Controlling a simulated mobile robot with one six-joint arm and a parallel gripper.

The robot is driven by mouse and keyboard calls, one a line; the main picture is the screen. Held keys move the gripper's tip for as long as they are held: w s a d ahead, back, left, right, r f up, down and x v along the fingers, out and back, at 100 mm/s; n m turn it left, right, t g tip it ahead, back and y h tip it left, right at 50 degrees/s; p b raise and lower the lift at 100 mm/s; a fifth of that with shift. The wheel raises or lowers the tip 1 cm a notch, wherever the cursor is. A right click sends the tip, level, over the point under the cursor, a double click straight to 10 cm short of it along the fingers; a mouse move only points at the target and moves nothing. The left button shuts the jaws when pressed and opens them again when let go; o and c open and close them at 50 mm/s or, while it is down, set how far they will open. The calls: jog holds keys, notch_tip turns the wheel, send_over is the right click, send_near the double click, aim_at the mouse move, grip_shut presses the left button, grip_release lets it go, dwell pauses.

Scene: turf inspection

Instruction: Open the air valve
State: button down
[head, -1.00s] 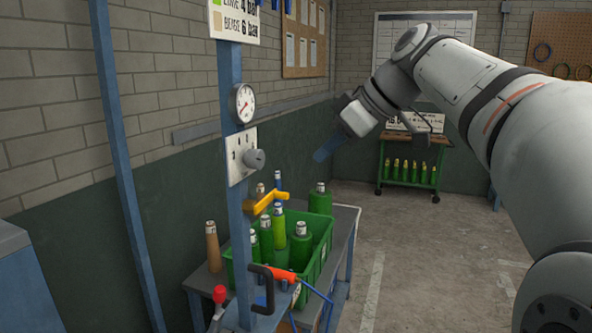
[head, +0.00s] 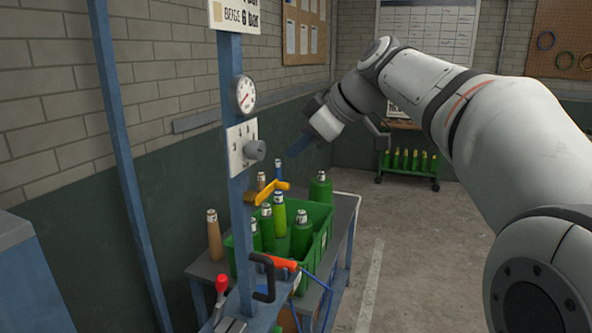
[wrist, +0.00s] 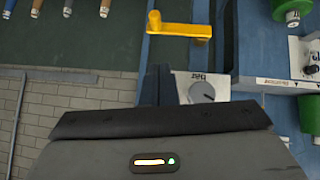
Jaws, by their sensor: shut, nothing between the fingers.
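The yellow valve lever (head: 266,192) is mounted on the blue post (head: 232,110), below the knob panel. It lies crosswise to the post, pointing right with a slight tilt. In the wrist view the yellow lever (wrist: 180,30) shows whole at the top centre, ahead of my gripper and apart from it. My gripper (head: 298,147) is shut and empty. In the head view its blue fingertips are above and a little right of the lever, touching nothing I can see. In the wrist view my gripper's dark body fills the lower middle.
A pressure gauge (head: 243,95) and a white panel (head: 236,160) with a grey knob (head: 256,150) sit above the lever. A green crate (head: 318,235) of bottles stands behind and below it. A black handle (head: 265,280) and a red-topped lever (head: 221,285) are lower. Floor at right is clear.

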aim_at(278, 183)
jog(key=f, duration=0.1)
jog(key=w+a+f, duration=0.1)
jog(key=f, duration=0.2)
jog(key=shift+w+a+f+p, duration=0.2)
jog(key=shift+a+f+p, duration=0.1)
jog(key=shift+f+p, duration=0.1)
jog(key=shift+f, duration=0.5)
